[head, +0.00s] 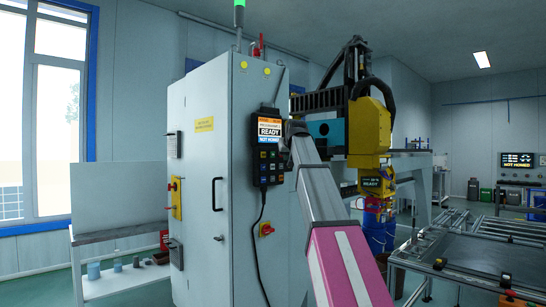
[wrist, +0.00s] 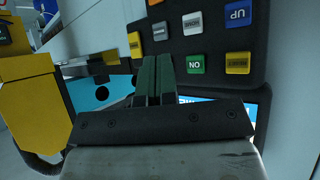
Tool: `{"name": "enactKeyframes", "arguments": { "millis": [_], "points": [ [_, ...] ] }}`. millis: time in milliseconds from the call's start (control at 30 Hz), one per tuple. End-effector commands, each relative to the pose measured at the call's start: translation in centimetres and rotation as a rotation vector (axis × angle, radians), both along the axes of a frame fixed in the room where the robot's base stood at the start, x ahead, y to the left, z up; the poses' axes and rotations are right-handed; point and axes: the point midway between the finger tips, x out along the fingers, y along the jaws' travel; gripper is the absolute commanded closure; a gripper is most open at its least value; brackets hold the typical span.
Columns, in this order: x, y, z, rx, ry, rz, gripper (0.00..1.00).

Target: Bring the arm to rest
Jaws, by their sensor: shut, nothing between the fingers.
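My gripper (wrist: 153,62) is shut and empty in the wrist view, its two green-grey fingers side by side. The fingers point at the dark pendant (wrist: 215,70) with its coloured, lettered buttons; I cannot tell whether the tips touch it. In the head view my arm, pink and grey, reaches up from the bottom to the right edge of the pendant (head: 268,150). The gripper itself is mostly hidden there behind the end of my arm. The pendant hangs on the grey cabinet; its screen reads READY and NOT HOMED.
The tall grey cabinet (head: 205,190) stands left of my arm, with a cable hanging from the pendant. A yellow machine head (head: 370,125) stands close on the right. A metal frame table (head: 475,260) is at lower right, and a side bench (head: 118,232) at left.

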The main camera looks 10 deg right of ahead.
Motion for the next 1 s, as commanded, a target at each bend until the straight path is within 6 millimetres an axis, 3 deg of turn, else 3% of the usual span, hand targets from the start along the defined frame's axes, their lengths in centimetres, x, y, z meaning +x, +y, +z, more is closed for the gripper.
{"name": "enactKeyframes", "arguments": {
  "millis": [667,767,833,1000],
  "points": [
    [0.0,0.0,-0.4,0.0,0.003,0.0,1.0],
    [0.0,0.1,-2.4,0.0,0.022,-0.002,1.0],
    [0.0,0.1,-5.0,0.0,0.047,-0.004,1.0],
    [-0.5,0.2,-13.5,0.003,0.132,-0.011,1.0]
  ]
}}
